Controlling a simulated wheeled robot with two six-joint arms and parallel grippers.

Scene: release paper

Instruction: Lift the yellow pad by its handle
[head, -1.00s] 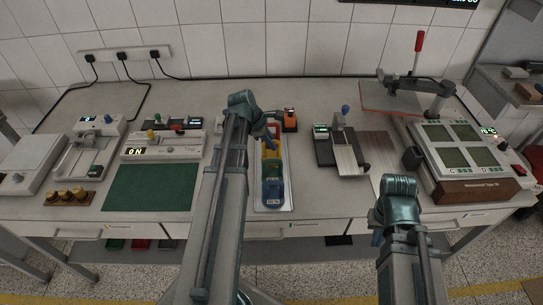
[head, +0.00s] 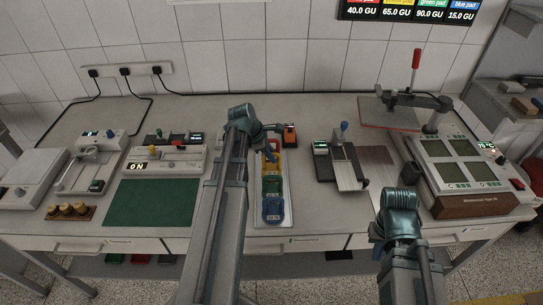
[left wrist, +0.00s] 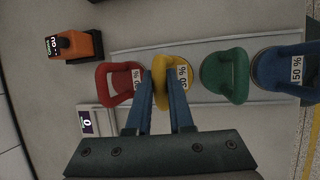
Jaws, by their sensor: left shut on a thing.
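The yellow pad (left wrist: 174,77) has a looped handle and a white percent label, and sits in a row between the red pad (left wrist: 120,82) and the green pad (left wrist: 225,77). My left gripper (left wrist: 160,84) is shut on the yellow pad's handle, its blue fingers covering part of the pad. In the head view the yellow pad (head: 269,162) is partly hidden by my left gripper (head: 262,151) and arm. I cannot tell whether the pad is clear of the tray. My right gripper (head: 376,250) is low at the right, its fingers mostly hidden.
The blue pad (head: 273,211) ends the row on the pale tray (head: 288,203). An orange device (head: 290,135) stands behind it. A green mat (head: 150,203) lies left, a slide device (head: 345,165) right. A wall screen (head: 405,10) lists pad values.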

